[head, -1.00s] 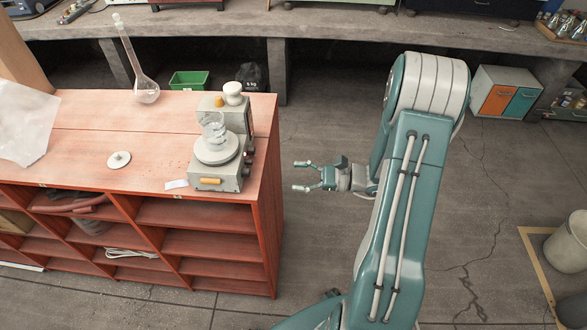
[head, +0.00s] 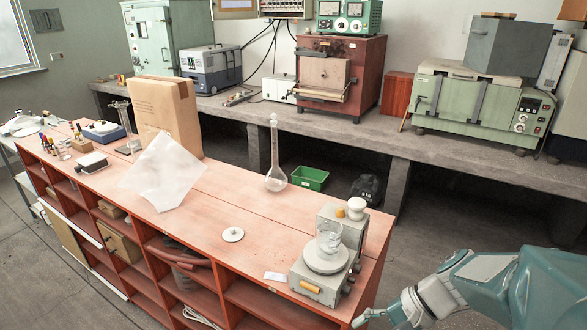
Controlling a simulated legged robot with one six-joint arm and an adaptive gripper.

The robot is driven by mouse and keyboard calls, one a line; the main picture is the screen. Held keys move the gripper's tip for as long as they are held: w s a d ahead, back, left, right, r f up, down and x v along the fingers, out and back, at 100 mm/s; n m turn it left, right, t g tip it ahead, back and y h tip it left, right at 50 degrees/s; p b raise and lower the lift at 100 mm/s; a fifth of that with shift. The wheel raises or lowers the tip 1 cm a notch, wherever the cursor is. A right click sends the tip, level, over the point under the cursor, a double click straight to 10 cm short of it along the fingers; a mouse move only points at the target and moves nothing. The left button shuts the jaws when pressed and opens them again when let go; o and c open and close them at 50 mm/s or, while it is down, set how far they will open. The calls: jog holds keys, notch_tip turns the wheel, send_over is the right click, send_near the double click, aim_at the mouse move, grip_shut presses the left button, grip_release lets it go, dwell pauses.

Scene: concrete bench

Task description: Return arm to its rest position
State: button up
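My arm shows in teal and grey at the lower right of the head view. My gripper (head: 366,319) is at the bottom edge, just right of the wooden shelf bench (head: 210,215) and low beside its right end. One finger shows and the rest is cut off by the picture's edge, so its opening cannot be told. Nothing is seen held in the part that shows.
A long-necked flask (head: 275,165) stands behind.

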jog(key=s+d+r+n+t+h, duration=0.1)
jog(key=s+r+n+t+h, duration=0.5)
jog(key=r+n+h, duration=0.2)
jog(key=shift+d+r+h, duration=0.3)
jog(key=shift+d+r, duration=0.05)
jog(key=shift+r, duration=0.4)
dwell(2.4)
